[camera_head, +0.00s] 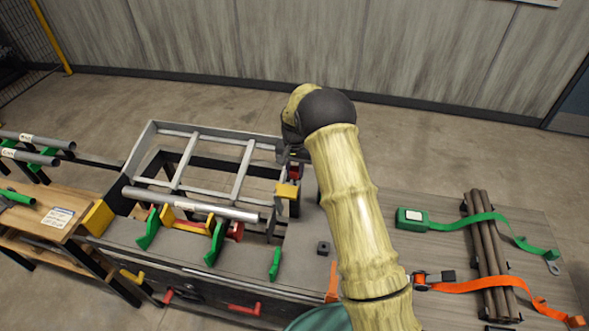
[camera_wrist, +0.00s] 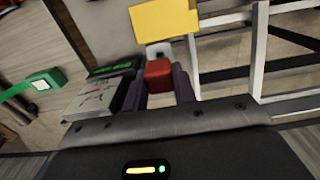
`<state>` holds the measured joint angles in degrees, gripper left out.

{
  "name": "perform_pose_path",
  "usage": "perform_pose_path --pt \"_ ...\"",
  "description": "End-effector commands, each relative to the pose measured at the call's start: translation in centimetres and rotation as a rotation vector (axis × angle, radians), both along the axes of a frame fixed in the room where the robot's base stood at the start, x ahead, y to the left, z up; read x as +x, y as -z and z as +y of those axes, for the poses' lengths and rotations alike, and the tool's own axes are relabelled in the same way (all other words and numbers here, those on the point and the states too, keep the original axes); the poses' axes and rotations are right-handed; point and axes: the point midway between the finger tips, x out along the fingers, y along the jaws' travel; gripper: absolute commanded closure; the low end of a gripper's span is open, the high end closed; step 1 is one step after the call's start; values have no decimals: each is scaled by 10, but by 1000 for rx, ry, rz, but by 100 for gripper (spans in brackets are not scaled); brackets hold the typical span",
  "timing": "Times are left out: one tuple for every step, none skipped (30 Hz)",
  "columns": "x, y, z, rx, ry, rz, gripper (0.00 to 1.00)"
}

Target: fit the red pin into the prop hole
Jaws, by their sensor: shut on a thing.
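My gripper (camera_wrist: 159,82) is shut on the red pin (camera_wrist: 158,72); its red block-like end shows between the two dark fingers in the wrist view. A yellow block (camera_wrist: 165,20) lies just beyond the fingertips in that view. In the head view my gripper is mostly hidden behind my arm, close to the yellow block (camera_head: 287,191) at the right end of the grey frame (camera_head: 238,172). The pin's lower part and the prop hole are hidden, so I cannot tell whether the pin touches the hole.
A grey tube (camera_head: 190,204) lies across green supports (camera_head: 148,230) at the bench front. A green strap (camera_head: 468,219) and an orange strap (camera_head: 480,285) cross dark rods (camera_head: 487,255) at right. A small dark block (camera_head: 323,248) stands on the bench.

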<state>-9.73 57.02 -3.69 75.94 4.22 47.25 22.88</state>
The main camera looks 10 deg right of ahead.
Motion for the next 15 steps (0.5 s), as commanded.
perform_pose_path --pt "0 0 0 0 0 0 100" --pt "0 0 0 0 0 0 100" --pt "0 0 0 0 0 0 100" --pt "0 0 0 0 0 0 100" --pt "0 0 0 0 0 0 100" --pt "0 0 0 0 0 0 100" --pt "0 0 0 0 0 0 100" --pt "0 0 0 0 0 0 100" --pt "0 1 0 0 0 0 100" --pt "0 2 0 0 0 0 100" --pt "0 2 0 0 0 0 100" --pt "0 3 0 0 0 0 100" --pt "0 4 0 0 0 0 100" --pt "0 4 0 0 0 0 100" --pt "0 5 0 0 0 0 100"
